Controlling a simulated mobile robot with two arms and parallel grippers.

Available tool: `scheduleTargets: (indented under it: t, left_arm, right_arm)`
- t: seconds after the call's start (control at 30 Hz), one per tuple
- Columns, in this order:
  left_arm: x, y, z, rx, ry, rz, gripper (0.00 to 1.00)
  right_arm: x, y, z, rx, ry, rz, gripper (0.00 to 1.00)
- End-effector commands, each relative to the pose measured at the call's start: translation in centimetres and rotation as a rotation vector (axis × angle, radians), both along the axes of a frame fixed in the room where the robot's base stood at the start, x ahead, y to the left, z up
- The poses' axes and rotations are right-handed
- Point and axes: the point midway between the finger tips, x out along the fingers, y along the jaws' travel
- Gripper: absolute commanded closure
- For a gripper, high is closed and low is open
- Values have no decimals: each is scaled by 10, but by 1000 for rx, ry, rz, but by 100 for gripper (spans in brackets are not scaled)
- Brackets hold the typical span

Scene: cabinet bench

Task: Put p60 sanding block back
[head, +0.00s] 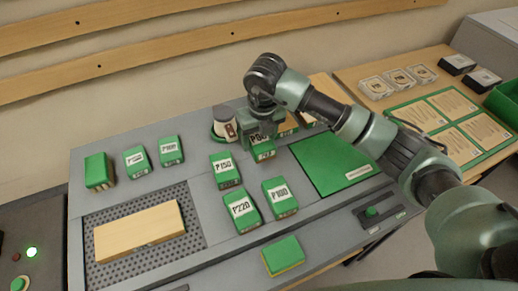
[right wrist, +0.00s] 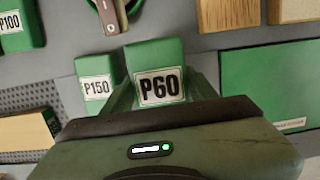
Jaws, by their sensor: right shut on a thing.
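The P60 sanding block (head: 265,154) is green with a white label, at the back middle of the grey bench. My right gripper (head: 260,132) is over it from above, shut on it. In the right wrist view the P60 block (right wrist: 158,72) sits between the fingers, its label facing the camera. The P150 block (head: 225,168) is just in front and to the left of it. I cannot tell whether the P60 block touches the bench; what lies under it is hidden. My left gripper is not in view.
P220 (head: 242,209) and P180 (head: 279,197) blocks stand in front. More green blocks stand at the left, behind a wooden board (head: 140,231) on a perforated plate. A round device (head: 223,125) is close behind the gripper. A green pad (head: 333,162) lies clear at the right.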

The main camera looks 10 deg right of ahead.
Motion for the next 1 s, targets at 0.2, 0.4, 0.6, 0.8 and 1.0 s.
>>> scheduleTargets:
  t: [0.2,0.4,0.6,0.8,1.0]
  left_arm:
    - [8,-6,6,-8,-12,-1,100]
    - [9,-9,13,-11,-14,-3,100]
    - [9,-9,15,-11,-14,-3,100]
    - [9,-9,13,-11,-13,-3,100]
    - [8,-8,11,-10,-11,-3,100]
  right_arm:
    - [0,1,-22,1,0,2,80]
    - [-1,1,-50,1,3,0,80]
    - [0,1,-63,1,-2,2,80]
    - [0,1,-63,1,-2,2,80]
    - [0,1,-66,1,-1,2,20]
